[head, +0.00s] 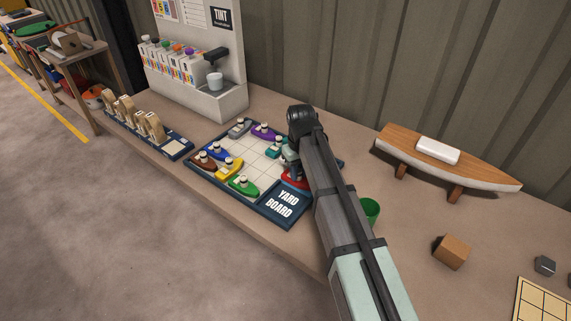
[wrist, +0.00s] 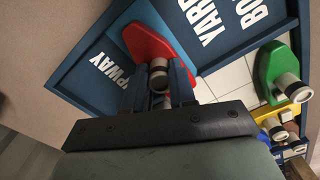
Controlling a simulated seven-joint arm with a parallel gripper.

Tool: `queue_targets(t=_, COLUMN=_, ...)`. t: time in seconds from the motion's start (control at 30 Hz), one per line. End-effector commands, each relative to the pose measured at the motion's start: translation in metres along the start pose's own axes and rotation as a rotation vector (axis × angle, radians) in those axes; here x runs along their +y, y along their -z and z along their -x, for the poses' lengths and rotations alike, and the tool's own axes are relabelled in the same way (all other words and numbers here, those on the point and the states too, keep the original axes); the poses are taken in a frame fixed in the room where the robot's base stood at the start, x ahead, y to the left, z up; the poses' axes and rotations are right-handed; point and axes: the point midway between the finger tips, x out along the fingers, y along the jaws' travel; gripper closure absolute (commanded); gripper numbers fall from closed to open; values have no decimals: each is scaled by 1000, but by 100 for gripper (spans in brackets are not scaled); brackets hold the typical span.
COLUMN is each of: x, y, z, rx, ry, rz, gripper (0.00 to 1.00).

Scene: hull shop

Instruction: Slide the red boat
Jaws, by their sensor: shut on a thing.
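The red boat (head: 294,183) lies at the near right part of the yard board (head: 262,213), mostly hidden behind my arm in the head view. In the wrist view the red boat (wrist: 146,43) shows its rounded end and a grey peg with a pale top. My gripper (wrist: 160,88) is shut on this peg, one finger at each side. In the head view my gripper (head: 291,163) is largely covered by my own arm. The boat is beside the "SLIPWAY" lettering (wrist: 112,68), which is partly hidden.
Green (head: 243,186), yellow (head: 229,166), blue (head: 214,149), brown (head: 204,161), grey (head: 239,128), purple (head: 264,132) and teal (head: 274,149) boats stand around the board's pale squares. Its middle squares look free.

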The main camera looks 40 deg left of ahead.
Motion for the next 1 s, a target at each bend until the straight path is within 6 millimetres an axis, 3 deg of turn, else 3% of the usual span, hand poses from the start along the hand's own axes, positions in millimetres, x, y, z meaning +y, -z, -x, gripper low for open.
queue_targets(t=0.5, x=6, y=-12, z=0, rx=-6, ry=-1, rz=-1, gripper=100)
queue_targets(t=0.53, x=6, y=-12, z=0, rx=-7, ry=-2, rz=-1, gripper=74)
queue_targets(t=0.8, x=5, y=-11, z=0, rx=-4, ry=-1, rz=0, gripper=49)
queue_targets(t=1.0, x=5, y=-10, z=0, rx=-2, ry=0, rz=0, gripper=49)
